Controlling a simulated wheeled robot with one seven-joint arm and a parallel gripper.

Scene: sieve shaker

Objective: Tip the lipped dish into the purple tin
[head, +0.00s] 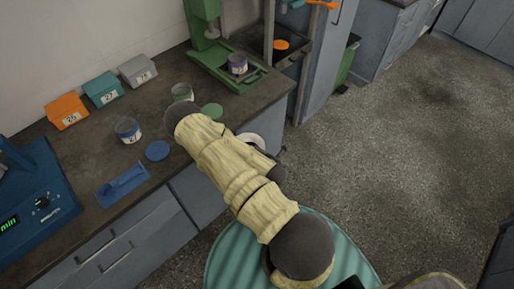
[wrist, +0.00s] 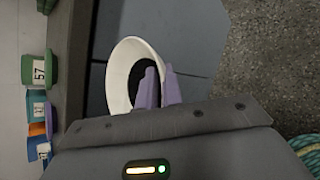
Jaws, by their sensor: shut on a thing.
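The purple tin (head: 238,64) stands upright on the green stand's base at the back of the counter. The white lipped dish (head: 262,139) shows partly behind my arm, off the counter's front edge. In the wrist view the dish (wrist: 118,72) has dark material or shadow inside; I cannot tell which. My gripper (wrist: 160,84) has purple fingers, shut on the dish's rim. In the head view my arm hides the fingers. The dish is apart from the tin, nearer to me and to its right.
A green-labelled tin (head: 182,92), a blue-labelled tin (head: 127,130), a green lid (head: 212,110) and a blue lid (head: 157,150) sit on the counter. Orange (head: 66,110), teal (head: 104,89) and grey (head: 138,71) boxes line the wall. Floor at right is clear.

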